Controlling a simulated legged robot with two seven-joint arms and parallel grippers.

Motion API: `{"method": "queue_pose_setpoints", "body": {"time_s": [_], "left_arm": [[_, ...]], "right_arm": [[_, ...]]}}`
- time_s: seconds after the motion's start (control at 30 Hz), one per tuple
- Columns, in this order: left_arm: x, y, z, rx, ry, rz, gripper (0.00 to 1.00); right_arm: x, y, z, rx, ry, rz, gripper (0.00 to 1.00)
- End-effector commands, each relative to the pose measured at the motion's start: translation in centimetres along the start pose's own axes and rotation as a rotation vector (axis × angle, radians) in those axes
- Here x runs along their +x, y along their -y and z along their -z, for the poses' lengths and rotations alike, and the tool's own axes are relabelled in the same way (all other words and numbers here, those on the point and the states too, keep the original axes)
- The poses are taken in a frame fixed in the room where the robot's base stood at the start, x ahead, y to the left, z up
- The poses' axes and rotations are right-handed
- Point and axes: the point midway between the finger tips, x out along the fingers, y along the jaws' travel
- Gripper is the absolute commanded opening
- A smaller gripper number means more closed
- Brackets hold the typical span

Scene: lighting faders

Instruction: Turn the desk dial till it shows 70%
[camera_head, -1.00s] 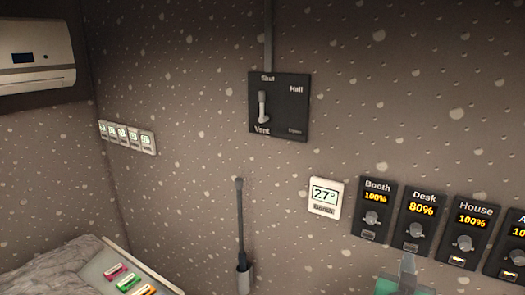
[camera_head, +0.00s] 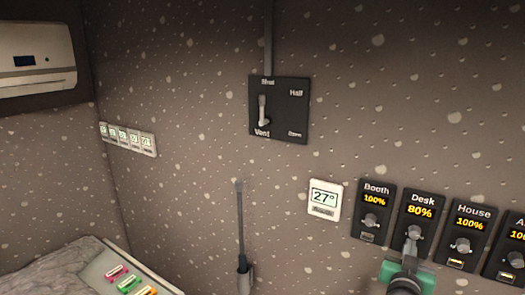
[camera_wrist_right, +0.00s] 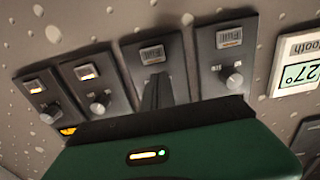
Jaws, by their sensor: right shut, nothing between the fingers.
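The Desk panel (camera_head: 421,211) on the wall reads 80% in the head view. Its dial (camera_head: 414,232) is partly hidden behind the tip of my right gripper (camera_head: 411,246). The gripper is shut and empty, a dark grey finger pair on a green body, and its tip is at or just in front of the dial. In the right wrist view the shut fingers (camera_wrist_right: 158,92) reach up to the Desk panel (camera_wrist_right: 156,56) below its Full button and cover the dial. I cannot tell whether they touch it. My left gripper is out of view.
The Booth panel (camera_head: 373,208) at 100% is just left of Desk. The House panel (camera_head: 469,231) at 100% is just right, with another panel (camera_head: 510,250) beyond. A 27° thermostat (camera_head: 325,199) and a Shut/Half/Vent lever plate (camera_head: 279,109) are further left.

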Motion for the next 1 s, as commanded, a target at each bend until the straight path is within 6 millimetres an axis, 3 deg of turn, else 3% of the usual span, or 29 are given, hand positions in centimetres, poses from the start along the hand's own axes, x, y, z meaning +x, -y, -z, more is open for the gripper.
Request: {"method": "queue_pose_setpoints", "body": {"time_s": [1.0], "left_arm": [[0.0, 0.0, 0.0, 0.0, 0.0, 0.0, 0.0]], "right_arm": [[0.0, -0.2, 1.0, 0.002, -0.01, -0.002, 0.0]]}}
